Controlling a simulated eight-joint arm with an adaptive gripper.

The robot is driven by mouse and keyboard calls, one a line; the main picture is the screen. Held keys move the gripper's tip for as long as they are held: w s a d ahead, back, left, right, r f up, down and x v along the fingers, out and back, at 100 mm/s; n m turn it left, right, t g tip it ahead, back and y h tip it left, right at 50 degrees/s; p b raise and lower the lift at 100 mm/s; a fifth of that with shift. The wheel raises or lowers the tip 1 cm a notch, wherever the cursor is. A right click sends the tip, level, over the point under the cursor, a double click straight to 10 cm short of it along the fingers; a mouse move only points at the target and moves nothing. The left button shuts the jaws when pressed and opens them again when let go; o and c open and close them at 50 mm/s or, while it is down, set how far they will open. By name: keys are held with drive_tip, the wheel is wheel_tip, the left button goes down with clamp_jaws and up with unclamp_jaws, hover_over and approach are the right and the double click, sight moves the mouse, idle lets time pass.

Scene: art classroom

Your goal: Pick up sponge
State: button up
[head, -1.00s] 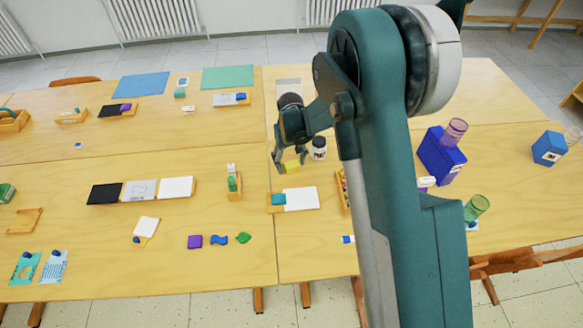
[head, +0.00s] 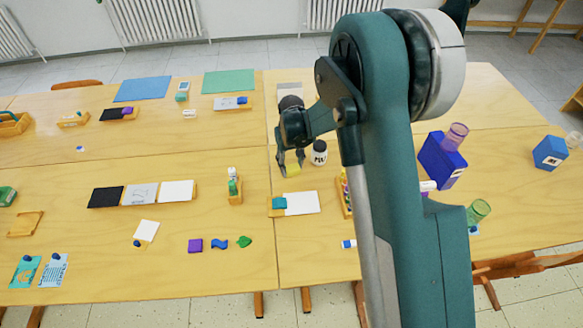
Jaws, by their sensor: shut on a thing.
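The sponge (head: 292,170) is a small yellow block near the middle of the tables, in the head view. My gripper (head: 290,166) points down at it, with its fingers on either side of it. The gripper is shut on the sponge. The fingers cover part of the sponge, and I cannot tell whether it is clear of the table top.
A dark jar with a white label (head: 319,153) stands just right of the sponge. A white pad with a teal block (head: 295,203) lies in front. A wooden holder with bottles (head: 234,187) stands to the left. Bare table (head: 215,150) lies left of the gripper.

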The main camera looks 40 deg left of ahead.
sight(291, 165)
drive_tip(key=shift+r+p, duration=0.4)
drive_tip(key=shift+r, duration=4.35)
